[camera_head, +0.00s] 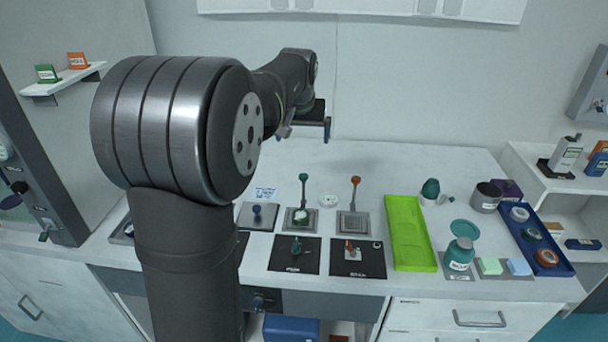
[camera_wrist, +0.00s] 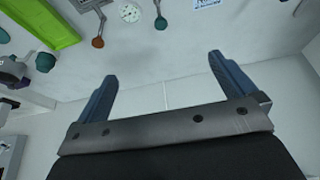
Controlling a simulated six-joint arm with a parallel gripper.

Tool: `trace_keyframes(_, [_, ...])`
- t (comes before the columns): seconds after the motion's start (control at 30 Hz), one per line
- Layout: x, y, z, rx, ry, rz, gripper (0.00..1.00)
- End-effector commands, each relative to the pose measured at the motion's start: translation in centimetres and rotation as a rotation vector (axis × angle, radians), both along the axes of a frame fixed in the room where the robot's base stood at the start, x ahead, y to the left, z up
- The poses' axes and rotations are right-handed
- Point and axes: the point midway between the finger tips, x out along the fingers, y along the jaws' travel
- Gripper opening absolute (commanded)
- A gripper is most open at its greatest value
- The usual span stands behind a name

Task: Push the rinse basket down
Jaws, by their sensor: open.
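Two small stations stand mid-table in the head view. One has a rod with a green knob (camera_head: 303,177) above a grey base (camera_head: 289,224) holding a small white-and-green item. The other has a rod with an orange knob (camera_head: 355,181) above a ridged grey base (camera_head: 353,226). I cannot tell which of these, if either, is the rinse basket. My gripper (camera_wrist: 163,72) is open and empty, with blue fingers apart in the wrist view. In the head view it (camera_head: 327,129) is raised near the back wall, behind and apart from both knobs.
A green tray (camera_head: 408,240) lies right of the stations. A teal jar (camera_head: 459,254), a grey cup (camera_head: 486,198) and a blue tray (camera_head: 565,266) stand farther right. Black mats (camera_head: 295,264) lie in front. My arm hides part of the table's left side.

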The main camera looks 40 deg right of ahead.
Motion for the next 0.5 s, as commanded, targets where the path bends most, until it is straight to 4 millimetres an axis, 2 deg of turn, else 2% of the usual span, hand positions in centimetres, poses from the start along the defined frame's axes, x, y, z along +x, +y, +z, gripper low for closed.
trace_keyframes(0.2, [0.0, 0.0, 0.0, 0.0, 0.0, 0.0, 1.0])
trace_keyframes(0.27, [0.0, 0.0, 0.0, 0.0, 0.0, 0.0, 0.9])
trace_keyframes(0.5, [1.2, -1.1, -0.9, 0.028, 0.052, 0.043, 0.43])
